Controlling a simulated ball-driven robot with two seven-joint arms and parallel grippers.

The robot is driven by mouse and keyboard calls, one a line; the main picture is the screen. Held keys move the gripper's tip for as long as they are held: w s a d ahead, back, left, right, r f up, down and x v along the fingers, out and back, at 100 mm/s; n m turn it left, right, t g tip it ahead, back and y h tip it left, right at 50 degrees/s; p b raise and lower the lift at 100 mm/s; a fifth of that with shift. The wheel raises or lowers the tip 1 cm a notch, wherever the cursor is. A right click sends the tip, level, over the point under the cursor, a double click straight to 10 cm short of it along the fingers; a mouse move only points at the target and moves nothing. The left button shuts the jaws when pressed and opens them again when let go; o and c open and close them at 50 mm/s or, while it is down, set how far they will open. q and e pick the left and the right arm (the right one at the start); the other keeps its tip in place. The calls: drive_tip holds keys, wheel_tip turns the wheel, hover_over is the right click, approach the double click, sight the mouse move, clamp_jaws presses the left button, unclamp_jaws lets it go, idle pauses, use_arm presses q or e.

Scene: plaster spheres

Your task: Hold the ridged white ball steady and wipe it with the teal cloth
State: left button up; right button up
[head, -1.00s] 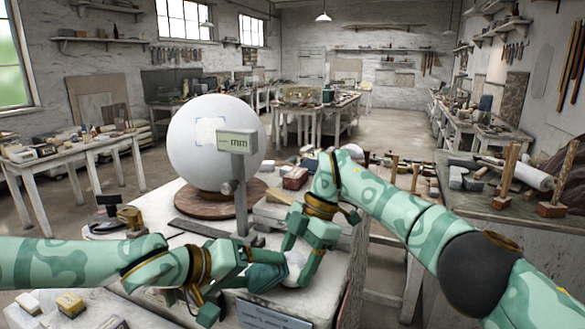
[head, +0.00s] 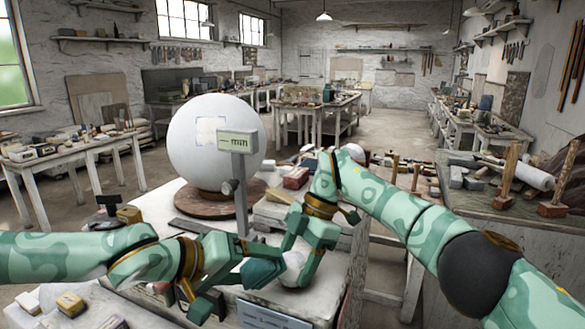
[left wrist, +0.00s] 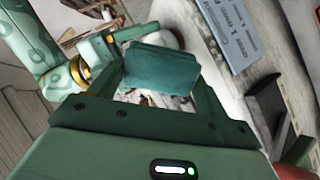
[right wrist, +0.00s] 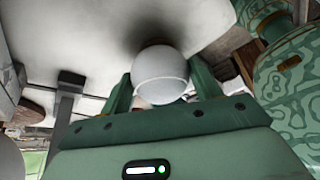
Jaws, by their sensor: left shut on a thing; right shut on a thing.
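The ridged white ball (head: 294,264) is small and pale, low in the middle of the head view. My right gripper (head: 300,262) is shut on it near the bench top. In the right wrist view the ball (right wrist: 160,76) sits between both fingers, with a ridge line across it. The teal cloth (head: 262,272) is a folded pad just left of the ball. My left gripper (head: 246,274) is shut on it. In the left wrist view the cloth (left wrist: 160,70) partly hides the ball behind it. I cannot tell whether cloth and ball touch.
A large white sphere (head: 210,165) stands on a round wooden base (head: 215,198) behind my grippers. A gauge sign (head: 238,142) on a post stands in front of it. A printed label (head: 270,317) is at the bench front. Blocks (head: 280,205) lie beyond my right gripper.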

drive_tip(key=o, duration=1.3)
drive_tip(key=shift+c, duration=0.2)
wheel_tip(320, 180, up, 10)
idle(0.4)
